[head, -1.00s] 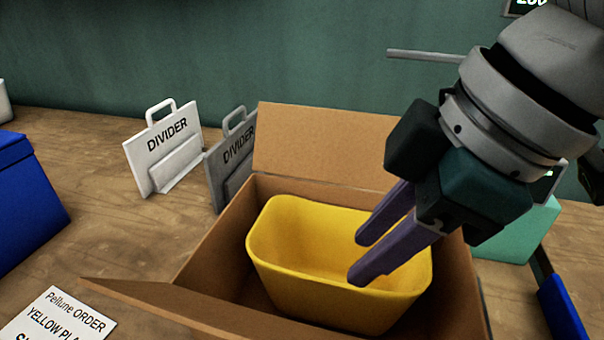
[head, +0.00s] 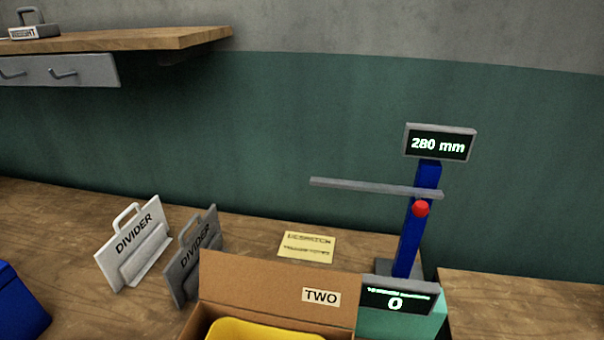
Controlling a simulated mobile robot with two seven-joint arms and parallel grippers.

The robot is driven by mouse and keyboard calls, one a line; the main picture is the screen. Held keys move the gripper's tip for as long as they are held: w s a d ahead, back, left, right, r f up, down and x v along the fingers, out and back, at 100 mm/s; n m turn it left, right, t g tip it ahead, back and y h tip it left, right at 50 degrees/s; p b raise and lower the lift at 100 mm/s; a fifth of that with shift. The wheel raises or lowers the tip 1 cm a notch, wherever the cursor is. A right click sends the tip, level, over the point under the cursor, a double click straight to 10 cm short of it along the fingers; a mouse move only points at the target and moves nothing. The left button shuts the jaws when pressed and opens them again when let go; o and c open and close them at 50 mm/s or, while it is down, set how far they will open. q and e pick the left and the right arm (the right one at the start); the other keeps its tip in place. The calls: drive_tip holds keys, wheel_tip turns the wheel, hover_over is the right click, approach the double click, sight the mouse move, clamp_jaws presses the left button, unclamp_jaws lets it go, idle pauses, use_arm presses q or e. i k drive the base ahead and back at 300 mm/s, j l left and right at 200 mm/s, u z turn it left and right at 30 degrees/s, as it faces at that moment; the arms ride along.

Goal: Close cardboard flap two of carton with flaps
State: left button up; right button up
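The open cardboard carton (head: 193,326) is at the bottom centre of the head view, mostly cut off by the lower edge. Its far flap, flap two (head: 250,287), stands up and carries a label reading TWO (head: 321,297). The rim of a yellow bin (head: 262,328) shows inside the carton. The other flaps are out of view. Neither gripper is in view.
A white divider (head: 136,246) and a grey divider (head: 194,258) stand left of the carton. A blue post (head: 424,225) with a grey bar and a 280 mm display (head: 440,143) stands behind right. A yellow card (head: 306,246) lies behind the flap. A shelf (head: 120,45) hangs upper left.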

sight(305, 293)
drive_tip(key=l+u, duration=0.15)
drive_tip(key=l, duration=0.6)
drive_tip(key=l+u, duration=0.1)
drive_tip(key=l, duration=0.6)
drive_tip(key=i, duration=0.45)
